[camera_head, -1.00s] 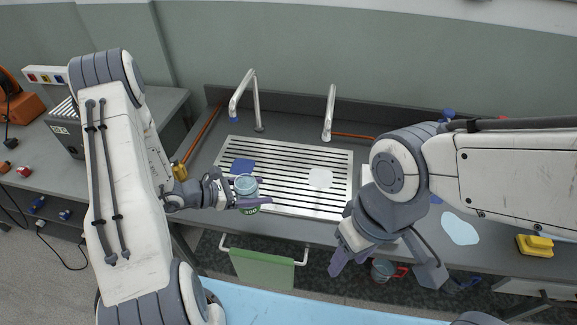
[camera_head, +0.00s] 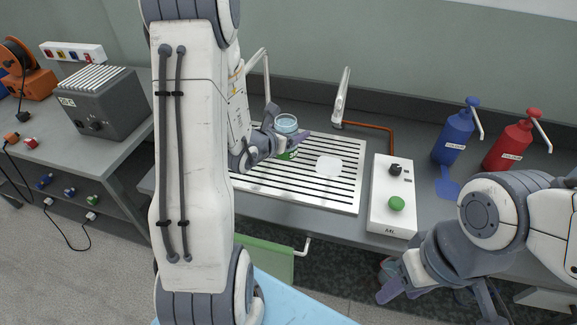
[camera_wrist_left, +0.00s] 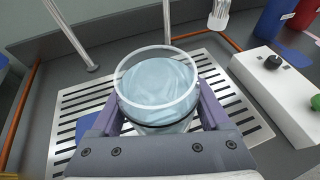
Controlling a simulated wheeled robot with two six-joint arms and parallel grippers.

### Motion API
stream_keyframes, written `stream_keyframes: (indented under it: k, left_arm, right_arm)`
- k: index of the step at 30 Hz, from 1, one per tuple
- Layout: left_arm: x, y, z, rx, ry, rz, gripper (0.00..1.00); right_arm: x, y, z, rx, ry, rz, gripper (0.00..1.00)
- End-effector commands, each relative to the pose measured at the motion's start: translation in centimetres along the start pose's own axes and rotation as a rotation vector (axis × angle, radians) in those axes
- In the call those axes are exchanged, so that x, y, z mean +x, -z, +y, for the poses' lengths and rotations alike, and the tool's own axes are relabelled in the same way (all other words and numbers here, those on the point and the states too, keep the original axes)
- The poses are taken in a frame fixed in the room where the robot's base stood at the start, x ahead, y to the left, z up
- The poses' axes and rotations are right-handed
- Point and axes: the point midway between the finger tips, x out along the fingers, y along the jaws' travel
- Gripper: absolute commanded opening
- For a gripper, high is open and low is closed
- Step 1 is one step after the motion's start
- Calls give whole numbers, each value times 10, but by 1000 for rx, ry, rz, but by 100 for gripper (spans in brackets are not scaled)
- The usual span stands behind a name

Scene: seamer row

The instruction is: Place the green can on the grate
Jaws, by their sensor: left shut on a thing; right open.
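The green can (camera_head: 287,125) has a pale, clear-looking rim and a green label. My left gripper (camera_head: 284,141) is shut on its sides, and the can looks upright. In the left wrist view the can (camera_wrist_left: 157,88) sits between the two fingers, over the slotted metal grate (camera_wrist_left: 66,108). The grate (camera_head: 320,199) lies in the bench top. Whether the can touches it I cannot tell, as its base is hidden. My right gripper (camera_head: 391,289) is open and empty at the lower right, in front of the bench.
A white patch (camera_head: 329,166) lies on the grate. A white control box (camera_head: 390,222) stands right of it, with blue (camera_head: 453,140) and red (camera_head: 507,147) pump bottles beyond. Taps (camera_head: 343,98) rise behind the grate. A green cloth (camera_head: 265,258) hangs on the front rail.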

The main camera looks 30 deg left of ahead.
Motion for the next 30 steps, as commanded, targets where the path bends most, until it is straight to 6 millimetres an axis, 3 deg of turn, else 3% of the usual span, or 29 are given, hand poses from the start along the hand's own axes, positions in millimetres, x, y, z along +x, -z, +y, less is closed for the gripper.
stream_keyframes:
  k: [6,18,24,30]
  left_arm:
    - [-3,4,25,-33,-78,2,0]
    - [10,53,108,-33,-76,1,0]
    - [14,64,125,-29,-71,0,0]
    - [22,85,125,-32,-68,3,0]
  right_arm:
    - [3,0,0,0,0,0,50]
    - [-15,1,-1,0,0,0,50]
    - [-17,1,-1,0,0,0,50]
    - [-21,1,-2,0,0,0,50]
